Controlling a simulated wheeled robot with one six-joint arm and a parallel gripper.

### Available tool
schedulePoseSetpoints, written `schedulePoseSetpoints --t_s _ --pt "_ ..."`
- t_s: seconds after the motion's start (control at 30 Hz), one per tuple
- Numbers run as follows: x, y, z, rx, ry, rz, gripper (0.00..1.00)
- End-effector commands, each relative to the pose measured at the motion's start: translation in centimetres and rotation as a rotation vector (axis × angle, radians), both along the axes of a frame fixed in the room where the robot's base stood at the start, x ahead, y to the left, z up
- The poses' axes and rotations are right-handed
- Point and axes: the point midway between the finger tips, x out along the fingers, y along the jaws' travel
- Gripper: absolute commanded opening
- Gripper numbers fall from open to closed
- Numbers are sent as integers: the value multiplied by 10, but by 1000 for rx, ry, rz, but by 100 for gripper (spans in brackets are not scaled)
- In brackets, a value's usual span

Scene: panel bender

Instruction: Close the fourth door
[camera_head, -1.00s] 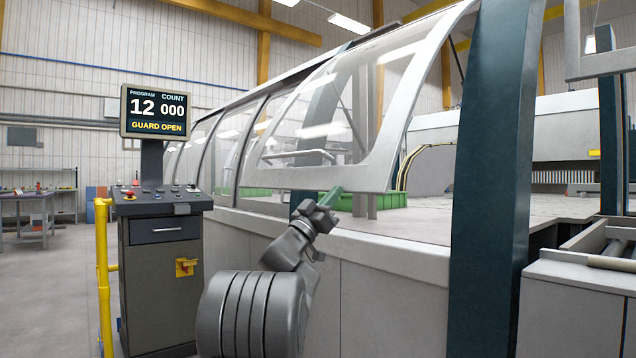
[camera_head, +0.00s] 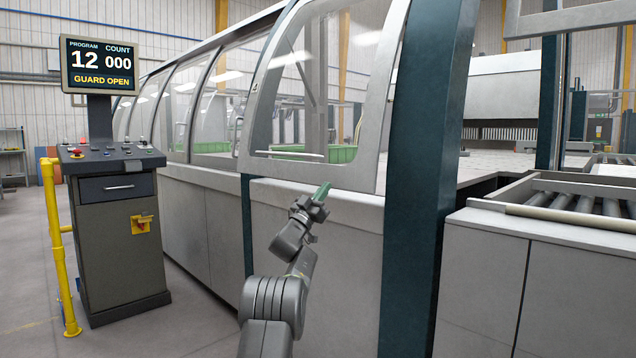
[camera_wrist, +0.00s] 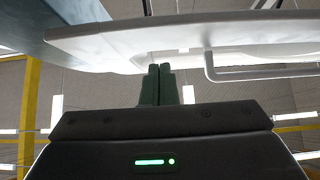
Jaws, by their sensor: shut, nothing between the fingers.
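The nearest guard door (camera_head: 387,75), a curved clear panel in a pale grey frame, hangs low between two dark teal posts, its lower edge close to the sill (camera_head: 345,198). I cannot tell whether it touches the sill. Its bar handle (camera_head: 290,155) runs along the lower frame; the handle also shows in the wrist view (camera_wrist: 262,73). My gripper (camera_head: 322,191) is shut and empty, its green fingers at the door's lower edge, right of the handle. In the wrist view the fingertips (camera_wrist: 158,70) point at the door's lower frame (camera_wrist: 120,42); contact is unclear.
A control console (camera_head: 115,190) stands at the left; its screen (camera_head: 99,65) reads "GUARD OPEN". A yellow rail (camera_head: 57,250) stands beside it. A teal post (camera_head: 425,150) and a roller table (camera_head: 560,205) are at the right. Floor between console and machine is clear.

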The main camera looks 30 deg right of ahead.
Motion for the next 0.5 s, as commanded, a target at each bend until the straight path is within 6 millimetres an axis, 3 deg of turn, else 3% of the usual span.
schedulePoseSetpoints --t_s 0.2,0.5 --pt "11 -15 -12 0 -1 0 0" --pt "15 -21 -16 1 0 0 0"
